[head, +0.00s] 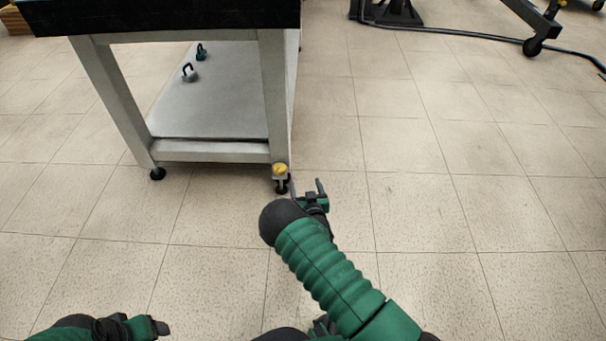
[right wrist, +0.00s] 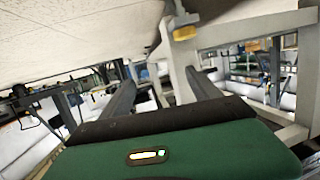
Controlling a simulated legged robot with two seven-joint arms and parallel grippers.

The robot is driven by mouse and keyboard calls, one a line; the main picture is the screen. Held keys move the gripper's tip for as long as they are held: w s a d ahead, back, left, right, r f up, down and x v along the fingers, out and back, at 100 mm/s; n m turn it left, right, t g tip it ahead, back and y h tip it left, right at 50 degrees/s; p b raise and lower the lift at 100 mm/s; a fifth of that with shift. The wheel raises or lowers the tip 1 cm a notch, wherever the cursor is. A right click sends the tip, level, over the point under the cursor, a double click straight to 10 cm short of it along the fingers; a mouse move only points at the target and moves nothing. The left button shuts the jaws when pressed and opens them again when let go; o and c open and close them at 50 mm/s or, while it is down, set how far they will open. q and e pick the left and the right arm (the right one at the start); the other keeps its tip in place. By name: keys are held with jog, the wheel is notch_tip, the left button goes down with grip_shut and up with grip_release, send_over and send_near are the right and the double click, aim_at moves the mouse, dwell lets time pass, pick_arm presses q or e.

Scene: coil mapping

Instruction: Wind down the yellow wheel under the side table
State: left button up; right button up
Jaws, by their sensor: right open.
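The yellow wheel (head: 280,169) is at the foot of the side table's near right leg, just above a black caster. It also shows in the right wrist view (right wrist: 185,33), at the top, beyond the fingers. The side table (head: 192,150) has a pale frame, a dark top and a low shelf. My right gripper (head: 308,186) is open and empty, low over the floor just right of the yellow wheel and apart from it. In the right wrist view its two fingers (right wrist: 160,82) are spread wide. My left gripper (head: 158,326) is at the bottom left; its jaws are unclear.
Two small hooked weights, one grey (head: 189,73) and one dark green (head: 201,52), stand on the table's low shelf. A black cable (head: 455,34) and a wheeled stand (head: 535,42) are at the far right. The tiled floor right of the table is clear.

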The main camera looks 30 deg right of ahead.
jog(key=s+a+r+g+y+p, duration=0.1)
jog(key=s+a+r+g+p, duration=0.1)
jog(key=r, duration=0.5)
jog(key=s+a+r+m+g+p, duration=0.1)
jog(key=s+a+r+g+p, duration=0.2)
jog(key=r, duration=0.4)
jog(key=shift+s+a+r+g+y+p, duration=0.35)
jog(key=shift+s+g+p, duration=0.25)
jog(key=shift+s+p, duration=0.55)
jog(key=shift+r, duration=0.1)
jog(key=s+a+r+n+g+y+p, duration=0.25)
jog(key=s+a+r+p, duration=0.25)
jog(key=s+r, duration=0.6)
jog(key=s+a+r+n+g+y+p, duration=0.1)
jog(key=s+a+r+n+g+p, duration=0.3)
jog(key=s+r, duration=0.65)
notch_tip(320, 180, up, 35)
jog(key=s+m+p, duration=0.1)
jog(key=p, duration=3.6)
jog(key=shift+a+f+t, duration=0.2)
jog(key=shift+a+t, duration=0.15)
jog(key=shift+t, duration=0.1)
